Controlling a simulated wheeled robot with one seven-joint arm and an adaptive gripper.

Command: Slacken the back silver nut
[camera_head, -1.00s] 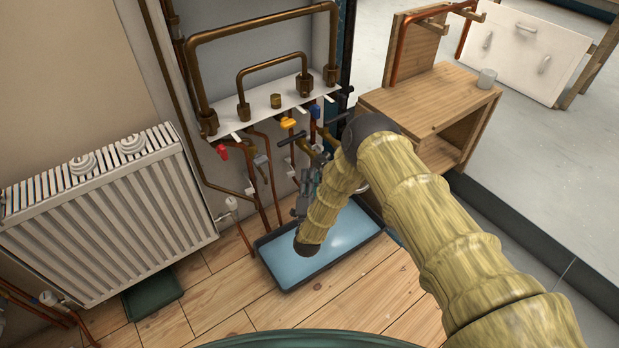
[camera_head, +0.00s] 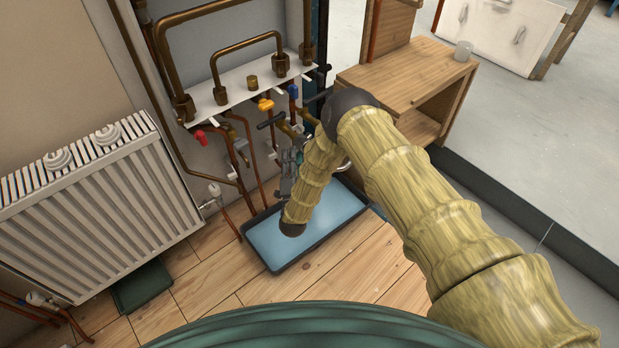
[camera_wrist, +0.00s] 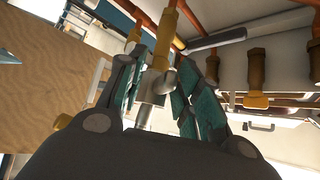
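In the wrist view my gripper (camera_wrist: 157,95) has its two teal-padded fingers apart. A silver fitting (camera_wrist: 154,84) below a brass-coloured stem (camera_wrist: 165,40) lies between them; a gap shows beside it, and I cannot tell if either pad touches it. In the head view my gripper (camera_head: 287,170) is below the shelf's right part, by the pipes, largely covered by my arm. Silver fittings (camera_head: 240,144) show on the pipes to its left. I cannot make out the back silver nut in the head view, nor tell whether the fitting between my fingers is that one.
A white shelf (camera_head: 235,92) carries brass pipes above red (camera_head: 200,137), yellow (camera_head: 265,104) and blue (camera_head: 293,91) valve handles. A blue tray (camera_head: 335,215) lies on the floor below. A radiator (camera_head: 95,205) stands left, a wooden cabinet (camera_head: 405,75) right.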

